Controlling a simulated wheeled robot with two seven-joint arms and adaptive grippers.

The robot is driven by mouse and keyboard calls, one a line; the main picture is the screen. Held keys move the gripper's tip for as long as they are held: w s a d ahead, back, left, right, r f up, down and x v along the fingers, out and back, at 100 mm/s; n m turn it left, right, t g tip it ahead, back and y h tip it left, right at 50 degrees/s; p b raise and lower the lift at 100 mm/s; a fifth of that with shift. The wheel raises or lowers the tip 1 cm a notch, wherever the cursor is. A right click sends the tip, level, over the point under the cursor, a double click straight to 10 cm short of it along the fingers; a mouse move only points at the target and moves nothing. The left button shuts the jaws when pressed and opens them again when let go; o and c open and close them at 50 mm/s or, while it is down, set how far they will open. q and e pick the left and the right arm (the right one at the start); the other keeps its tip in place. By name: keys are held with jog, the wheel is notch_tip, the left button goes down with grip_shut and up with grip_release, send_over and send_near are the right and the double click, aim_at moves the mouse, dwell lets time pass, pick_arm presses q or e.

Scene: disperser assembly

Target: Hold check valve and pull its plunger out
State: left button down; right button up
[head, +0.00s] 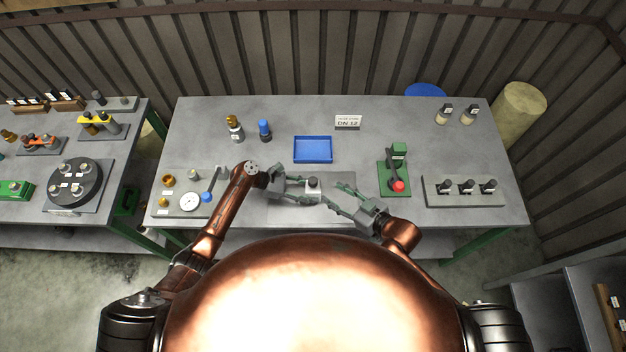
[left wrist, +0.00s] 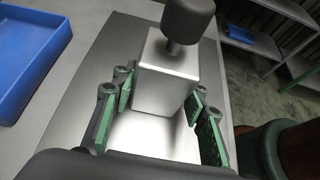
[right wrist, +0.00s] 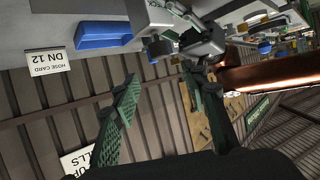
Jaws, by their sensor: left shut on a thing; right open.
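The check valve (head: 312,190) is a silver block with a dark round plunger knob on top, upright over the grey plate at the middle front of the table. In the left wrist view, the block (left wrist: 165,80) is between the green finger pads, and the dark knob (left wrist: 188,18) stands above it on a short stem. My left gripper (head: 303,191) is shut on the block from the left. My right gripper (head: 336,196) is open and empty, just right of the valve. In the right wrist view, the knob (right wrist: 160,48) is beyond my spread right fingers (right wrist: 158,98).
A blue tray (head: 313,150) lies behind the valve.

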aim_at(315, 182)
jog(key=x, duration=1.1)
jog(key=shift+w+a, duration=0.2)
jog(key=shift+a, duration=0.05)
jog(key=shift+c, duration=0.2)
grip_shut()
